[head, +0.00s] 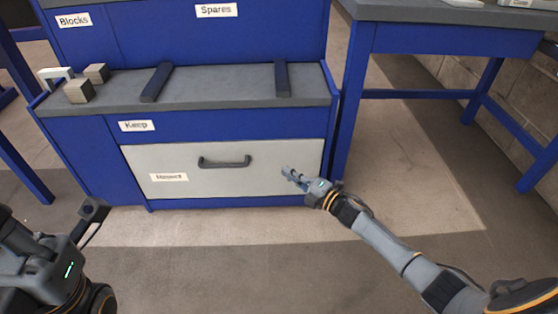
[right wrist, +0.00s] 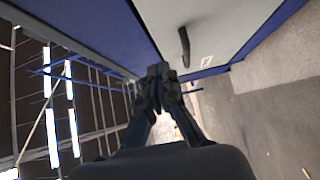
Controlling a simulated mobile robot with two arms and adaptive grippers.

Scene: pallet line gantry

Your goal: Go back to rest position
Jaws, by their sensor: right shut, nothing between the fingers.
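My right gripper (head: 292,176) is at the end of the outstretched right arm, in front of the right part of the grey drawer front (head: 250,178). It is right of the dark drawer handle (head: 224,162) and apart from it. In the right wrist view its fingers (right wrist: 158,72) are together with nothing between them; the handle (right wrist: 184,46) shows up and to the right of them. The drawer looks shut.
The blue cabinet's grey top (head: 215,88) carries wooden blocks (head: 79,91), a white bracket-like piece (head: 55,73) and two dark bars (head: 157,82). A blue table (head: 440,40) stands at the right. The floor (head: 240,260) between my arms is clear.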

